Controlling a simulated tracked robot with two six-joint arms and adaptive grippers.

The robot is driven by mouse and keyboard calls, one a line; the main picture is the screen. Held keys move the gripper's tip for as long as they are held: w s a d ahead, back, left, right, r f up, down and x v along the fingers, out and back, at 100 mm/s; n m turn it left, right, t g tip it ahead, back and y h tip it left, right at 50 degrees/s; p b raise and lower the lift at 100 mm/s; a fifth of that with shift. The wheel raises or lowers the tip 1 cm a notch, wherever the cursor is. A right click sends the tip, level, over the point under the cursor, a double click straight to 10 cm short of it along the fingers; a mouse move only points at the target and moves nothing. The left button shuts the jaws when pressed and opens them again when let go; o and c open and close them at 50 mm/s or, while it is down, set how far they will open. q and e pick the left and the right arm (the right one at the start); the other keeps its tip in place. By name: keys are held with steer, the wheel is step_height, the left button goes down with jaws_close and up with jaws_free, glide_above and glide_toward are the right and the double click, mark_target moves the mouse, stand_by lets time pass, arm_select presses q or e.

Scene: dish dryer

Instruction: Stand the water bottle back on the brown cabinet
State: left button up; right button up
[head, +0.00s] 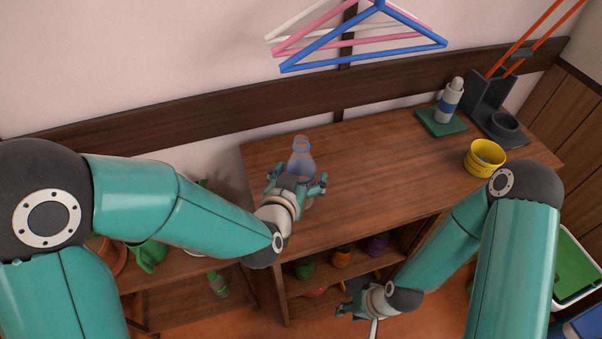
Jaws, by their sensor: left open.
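The clear water bottle (301,157) stands upright on the left part of the brown cabinet (375,165), as far as I can tell from above. My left gripper (298,183) is open at the bottle's near side, its fingers spread to either side of the lower bottle. The gripper hides the bottle's base, and I cannot tell whether the fingers touch it. My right gripper (352,302) is low in front of the cabinet's open shelves, away from the bottle. Its fingers are too small and dark to tell whether they are open.
A yellow cup (484,158), a white-and-blue bottle on a green pad (441,122) and a dark stand (490,108) occupy the cabinet's right side. Hangers (360,42) hang above. The middle of the top is clear. A lower shelf with a green watering can (149,255) is at left.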

arm_select(q)
steer(key=shift+r, duration=0.2)
steer(key=b+v, duration=0.7)
steer(key=v, duration=0.5)
stand_by(0.5)
